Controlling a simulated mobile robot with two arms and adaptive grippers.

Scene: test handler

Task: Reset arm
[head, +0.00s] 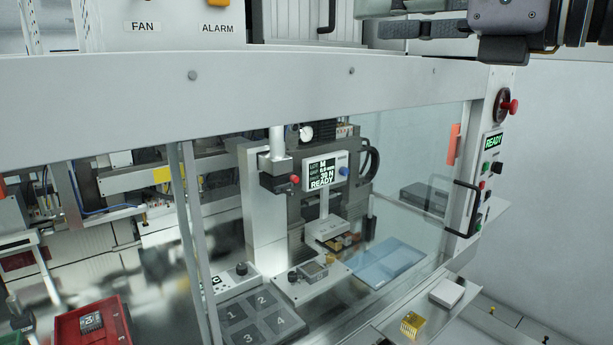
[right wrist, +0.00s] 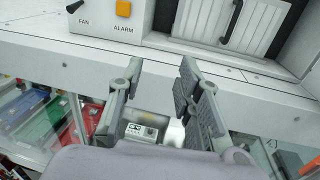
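My right gripper (head: 384,20) is at the upper right of the head view, above the machine's white front beam (head: 300,95). Its two fingers are apart with nothing between them. The right wrist view also shows the gripper (right wrist: 161,70) open and empty, with the front beam behind its fingertips. My left gripper is not in view.
Behind clear panels are a numbered plate (head: 262,318), a blue tray (head: 386,262) and a red tray (head: 110,325).

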